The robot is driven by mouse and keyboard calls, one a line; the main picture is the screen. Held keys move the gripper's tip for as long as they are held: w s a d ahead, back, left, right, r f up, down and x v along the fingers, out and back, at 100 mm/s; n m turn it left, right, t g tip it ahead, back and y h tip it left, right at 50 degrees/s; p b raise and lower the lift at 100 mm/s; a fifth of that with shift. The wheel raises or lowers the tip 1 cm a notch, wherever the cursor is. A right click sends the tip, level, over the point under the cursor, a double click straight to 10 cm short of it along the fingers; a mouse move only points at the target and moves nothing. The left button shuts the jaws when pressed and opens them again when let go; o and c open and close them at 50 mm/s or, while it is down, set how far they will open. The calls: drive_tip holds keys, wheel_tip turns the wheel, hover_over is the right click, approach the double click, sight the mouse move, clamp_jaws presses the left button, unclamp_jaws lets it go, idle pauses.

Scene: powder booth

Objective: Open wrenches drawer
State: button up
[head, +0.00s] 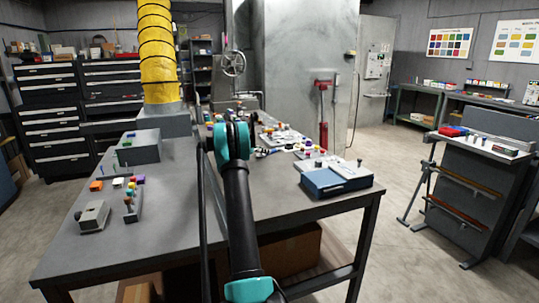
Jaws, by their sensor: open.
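Two black drawer cabinets stand against the back left wall, a left cabinet (50,120) and a right cabinet (112,92). Each has several stacked drawers with pale strips across the fronts. No label is legible, so I cannot tell which drawer is the wrenches drawer. Some fronts in the right cabinet look uneven, but I cannot tell whether any is pulled out. The workbench hides the right cabinet's lower part. My arm rises in front of the bench, with teal joints and a black link. My gripper is not in view.
A grey workbench (180,205) fills the middle, between me and the cabinets, with small parts and a blue box (335,182) on it. A rack (470,190) stands right. Open floor (385,215) lies between bench and rack.

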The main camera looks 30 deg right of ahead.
drive_tip(key=x, duration=0.3)
drive_tip(key=shift+w+d+f, duration=0.15)
drive_tip(key=shift+d, duration=0.2)
clamp_jaws()
